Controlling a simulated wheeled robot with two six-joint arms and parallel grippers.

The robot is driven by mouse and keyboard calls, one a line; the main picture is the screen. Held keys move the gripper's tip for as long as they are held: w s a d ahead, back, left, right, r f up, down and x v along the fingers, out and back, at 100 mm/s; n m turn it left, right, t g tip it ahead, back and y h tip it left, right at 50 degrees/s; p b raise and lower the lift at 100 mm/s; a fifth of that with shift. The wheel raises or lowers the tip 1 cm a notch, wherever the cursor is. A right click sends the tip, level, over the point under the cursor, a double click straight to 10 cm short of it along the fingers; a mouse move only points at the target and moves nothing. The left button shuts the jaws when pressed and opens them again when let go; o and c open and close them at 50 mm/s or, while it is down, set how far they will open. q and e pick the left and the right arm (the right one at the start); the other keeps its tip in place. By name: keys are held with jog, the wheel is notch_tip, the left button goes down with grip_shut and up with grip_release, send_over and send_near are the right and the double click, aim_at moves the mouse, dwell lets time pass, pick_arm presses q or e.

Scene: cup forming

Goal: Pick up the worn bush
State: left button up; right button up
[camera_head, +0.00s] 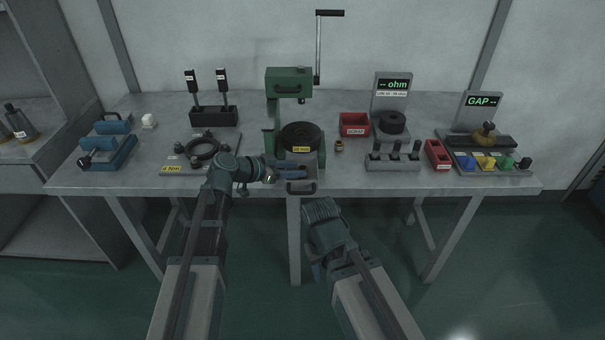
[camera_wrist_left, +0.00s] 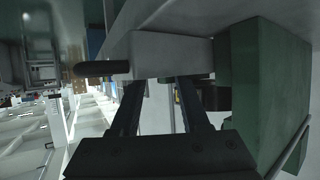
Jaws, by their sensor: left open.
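A small brass-coloured ring-like piece (camera_head: 339,146), which looks like the bush, stands on the table just right of the green press. I cannot tell from its surface whether it is worn. My left gripper (camera_head: 303,172) is open in front of the press base, to the left of and nearer than the brass piece, and apart from it. In the left wrist view its two dark fingers (camera_wrist_left: 160,92) are spread with nothing clearly held between them. The brass piece is not clearly seen there. My right gripper hangs low in front of the table edge, its fingers mostly hidden.
The green press (camera_head: 289,82) with its tall crank stands close by; its body (camera_wrist_left: 265,90) fills the right of the wrist view. A dark handle (camera_head: 300,187) sticks out at its front. A red scrap bin (camera_head: 354,124) and a grey peg rack (camera_head: 392,164) stand to the right.

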aim_at(301, 169)
pick_arm(q)
jog(key=b+x, duration=0.1)
jog(key=x, duration=0.2)
jog(key=shift+w+d+f, duration=0.15)
jog(key=shift+d+f, duration=0.05)
jog(key=shift+d, duration=0.05)
jog(key=shift+r, duration=0.1)
pick_arm(e)
jog(key=shift+f, duration=0.75)
pick_arm(q)
grip_shut()
